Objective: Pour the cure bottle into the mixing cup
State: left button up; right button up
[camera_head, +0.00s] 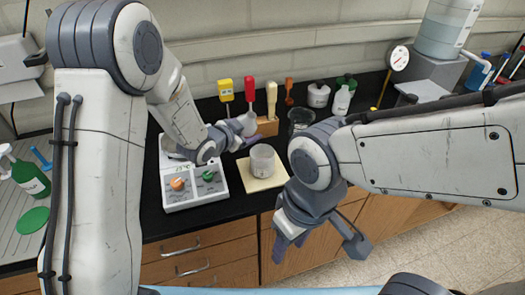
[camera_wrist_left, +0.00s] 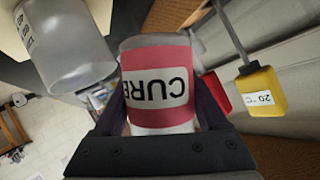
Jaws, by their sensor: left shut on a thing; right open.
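The mixing cup (camera_head: 262,160) is a clear, whitish cup standing on a pale yellow square pad (camera_head: 262,181) at the bench front. It also shows at the upper left of the left wrist view (camera_wrist_left: 65,50). The cure bottle (camera_wrist_left: 158,58), whitish with a pink CURE label, is between the fingers of my left gripper (camera_wrist_left: 160,105), which is shut on it. The label reads upside down there. In the head view my left gripper (camera_head: 232,136) is just behind and left of the cup; I cannot make out the bottle clearly. My right gripper (camera_head: 322,246) is open and empty, in front of the bench.
A white device with orange and green knobs (camera_head: 190,187) stands left of the cup. Behind are a yellow tag (camera_head: 225,90), a red-handled tool (camera_head: 249,90), a wooden block (camera_head: 267,126), a dark beaker (camera_head: 300,120) and small bottles (camera_head: 341,100). A green bottle (camera_head: 30,178) is far left.

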pick_arm(q)
jog(key=shift+a+r+n+p, duration=0.15)
jog(key=shift+r+n+p, duration=0.1)
jog(key=shift+n+p, duration=0.1)
jog(key=shift+w+a+f+n+g+h+p, duration=0.2)
jog(key=shift+n+g+h+p, duration=0.1)
jog(key=shift+n+h+p, duration=0.25)
jog(key=shift+r+n+h+p, duration=0.5)
jog(key=shift+r+h+p, duration=0.05)
jog(key=shift+p, duration=0.6)
notch_tip(320, 180, up, 5)
jog(key=p, duration=0.4)
pick_arm(e)
notch_tip(320, 180, up, 9)
jog(key=shift+f, duration=0.15)
pick_arm(q)
jog(key=shift+w, duration=0.1)
jog(key=shift+f, duration=0.1)
pick_arm(e)
jog(key=shift+s, duration=0.1)
